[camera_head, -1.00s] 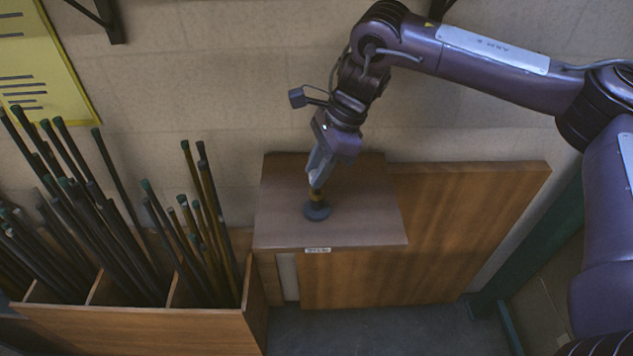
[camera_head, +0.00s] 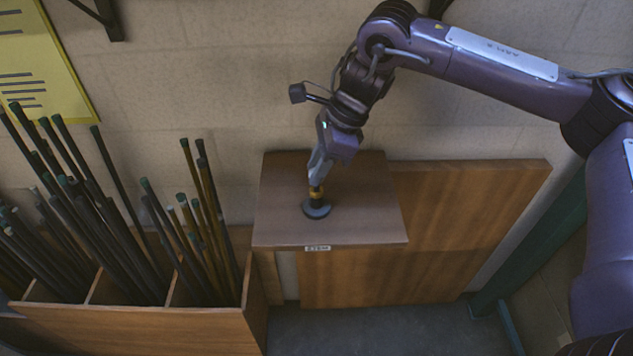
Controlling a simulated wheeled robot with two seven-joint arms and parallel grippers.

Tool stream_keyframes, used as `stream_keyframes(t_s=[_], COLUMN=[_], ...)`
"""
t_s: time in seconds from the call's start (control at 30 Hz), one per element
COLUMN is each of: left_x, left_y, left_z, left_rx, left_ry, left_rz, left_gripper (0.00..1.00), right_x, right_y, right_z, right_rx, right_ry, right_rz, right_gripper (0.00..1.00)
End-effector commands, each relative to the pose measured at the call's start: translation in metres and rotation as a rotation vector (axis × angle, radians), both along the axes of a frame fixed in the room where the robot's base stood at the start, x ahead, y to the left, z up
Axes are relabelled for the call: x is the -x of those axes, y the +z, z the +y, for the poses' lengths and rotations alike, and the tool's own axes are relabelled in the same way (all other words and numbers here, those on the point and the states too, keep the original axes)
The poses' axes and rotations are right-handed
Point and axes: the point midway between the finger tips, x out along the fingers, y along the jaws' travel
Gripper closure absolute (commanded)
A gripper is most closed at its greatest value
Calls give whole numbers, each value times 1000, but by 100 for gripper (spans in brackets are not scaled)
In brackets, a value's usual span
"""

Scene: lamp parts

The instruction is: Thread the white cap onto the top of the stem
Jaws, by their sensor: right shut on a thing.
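A small lamp part with a round dark blue-grey base (camera_head: 317,209) stands upright on the wooden table top (camera_head: 365,228). A short yellow-brown piece (camera_head: 316,192) sits above the base. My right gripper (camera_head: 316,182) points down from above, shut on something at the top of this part. The gripper hides what is between its fingers, so I cannot make out a white cap or the stem's top. My left gripper is not in view.
A wooden bin (camera_head: 150,330) with several dark rods (camera_head: 110,215) stands to the left. A brick wall (camera_head: 230,80) is close behind the table, with a yellow sign (camera_head: 45,60) at upper left. The table top around the part is clear.

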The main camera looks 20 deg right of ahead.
Motion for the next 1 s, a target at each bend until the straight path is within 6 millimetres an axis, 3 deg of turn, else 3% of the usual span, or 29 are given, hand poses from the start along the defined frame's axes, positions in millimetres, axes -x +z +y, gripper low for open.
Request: stream_keyframes(t_s=[0.03,0.3,0.73,1.0], left_x=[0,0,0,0], left_y=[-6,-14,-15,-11], left_z=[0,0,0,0], left_rx=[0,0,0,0], left_ry=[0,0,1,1], left_rz=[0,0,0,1], left_gripper=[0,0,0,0], right_x=[4,5,6,7], right_y=[-9,-9,-9,-9], right_z=[-1,-1,-1,1], right_rx=[6,10,12,15], right_ry=[-52,-377,-450,-790], right_rz=[12,14,18,15], right_gripper=[100,100,100,100])
